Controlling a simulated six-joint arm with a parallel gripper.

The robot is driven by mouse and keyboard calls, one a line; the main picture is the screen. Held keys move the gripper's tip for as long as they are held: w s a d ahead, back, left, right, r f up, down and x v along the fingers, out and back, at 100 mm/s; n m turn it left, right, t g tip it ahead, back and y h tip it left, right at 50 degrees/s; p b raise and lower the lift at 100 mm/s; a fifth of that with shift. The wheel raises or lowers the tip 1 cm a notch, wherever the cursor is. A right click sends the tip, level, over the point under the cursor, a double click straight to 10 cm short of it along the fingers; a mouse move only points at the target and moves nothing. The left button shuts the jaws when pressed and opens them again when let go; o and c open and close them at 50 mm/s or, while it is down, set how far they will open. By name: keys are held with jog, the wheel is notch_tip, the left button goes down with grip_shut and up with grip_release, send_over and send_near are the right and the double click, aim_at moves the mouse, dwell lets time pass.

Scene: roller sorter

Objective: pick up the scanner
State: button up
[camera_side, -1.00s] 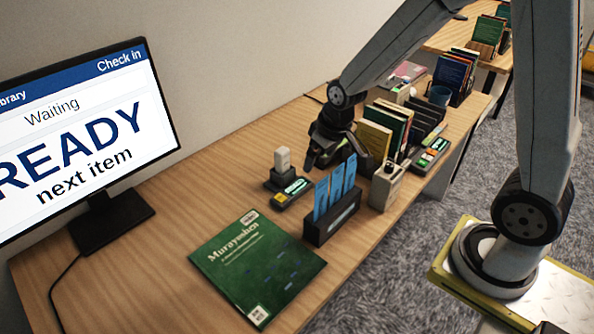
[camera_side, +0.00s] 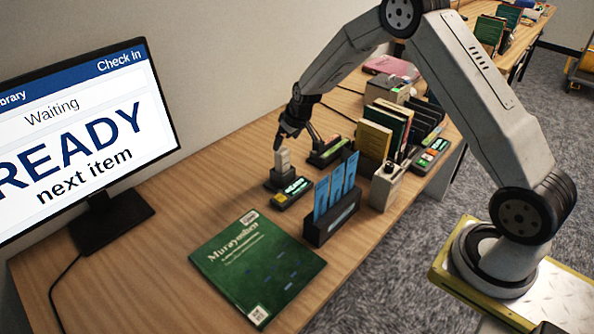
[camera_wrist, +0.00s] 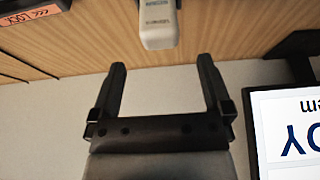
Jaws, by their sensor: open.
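The scanner (camera_side: 283,163) is a small white upright block standing in a dark cradle (camera_side: 281,180) on the wooden desk. In the wrist view the white scanner (camera_wrist: 158,22) shows at the top edge, ahead of the fingers and roughly in line with the gap between them. My gripper (camera_side: 294,141) is just behind and above the scanner in the side view, pointing down, with its fingers apart. In the wrist view my gripper (camera_wrist: 160,85) is open with nothing between its fingers.
A holder with blue cards (camera_side: 333,225) and a green book (camera_side: 257,262) are in front. A monitor (camera_side: 88,140) stands at left. Small devices with lit displays (camera_side: 292,192) sit by the cradle. Upright books (camera_side: 385,135) stand to the right. The desk's left middle is clear.

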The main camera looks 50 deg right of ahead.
aim_at(282, 150)
jog(key=shift+f, duration=0.1)
jog(key=shift+x, duration=1.2)
jog(key=shift+w, duration=0.1)
jog(key=shift+x, duration=2.55)
grip_shut()
jog(key=shift+r, duration=5.05)
